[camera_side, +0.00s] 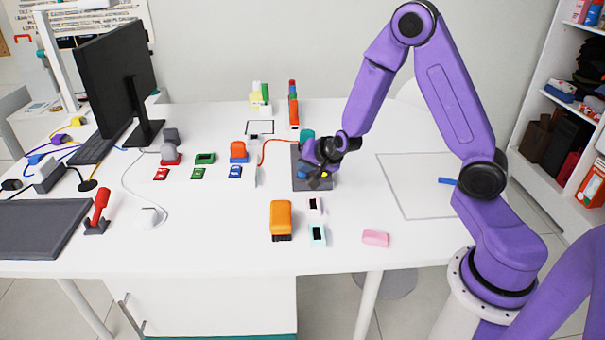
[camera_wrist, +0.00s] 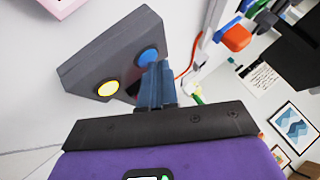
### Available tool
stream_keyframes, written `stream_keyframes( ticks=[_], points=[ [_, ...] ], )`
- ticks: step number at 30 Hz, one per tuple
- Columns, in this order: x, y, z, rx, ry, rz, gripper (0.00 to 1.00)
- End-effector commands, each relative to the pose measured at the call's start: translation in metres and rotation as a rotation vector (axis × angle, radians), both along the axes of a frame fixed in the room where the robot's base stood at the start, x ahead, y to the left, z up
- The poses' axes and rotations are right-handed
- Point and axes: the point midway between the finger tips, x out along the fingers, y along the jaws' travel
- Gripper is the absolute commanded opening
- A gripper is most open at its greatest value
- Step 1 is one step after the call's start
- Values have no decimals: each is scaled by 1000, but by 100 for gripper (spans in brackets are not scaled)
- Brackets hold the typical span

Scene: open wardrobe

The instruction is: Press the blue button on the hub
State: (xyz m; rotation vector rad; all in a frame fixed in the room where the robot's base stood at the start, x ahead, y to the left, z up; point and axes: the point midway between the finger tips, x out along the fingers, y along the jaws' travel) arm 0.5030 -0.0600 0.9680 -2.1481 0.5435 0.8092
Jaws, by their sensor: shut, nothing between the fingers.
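The hub is a dark grey box that shows in the wrist view (camera_wrist: 92,62) with a round yellow button (camera_wrist: 108,88) and a round blue button (camera_wrist: 147,56). In the side view the hub (camera_side: 298,180) stands mid-table, largely covered by my gripper (camera_side: 316,182). In the wrist view my gripper (camera_wrist: 158,68) is shut and empty. Its fingertips are right beside the blue button and overlap its lower edge in the picture. I cannot tell whether they touch it. A dark red patch beside the fingers is partly hidden.
An orange block (camera_side: 281,216) stands in front of the hub. A pink block (camera_side: 375,238) lies at the front right. A red cable (camera_side: 272,142) runs left of the hub. A white sheet (camera_side: 418,186) lies on the right. A monitor (camera_side: 112,78) stands at the left.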

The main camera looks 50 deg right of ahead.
Motion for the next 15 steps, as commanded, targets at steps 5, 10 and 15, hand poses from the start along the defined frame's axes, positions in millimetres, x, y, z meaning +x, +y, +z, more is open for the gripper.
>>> stream_keyframes(
  ticks=[5,10,15],
  points=[
    [0,0,8,2,0,0,0],
    [-1,0,14,0,0,0,0],
    [-1,0,14,0,1,0,0]
  ],
)
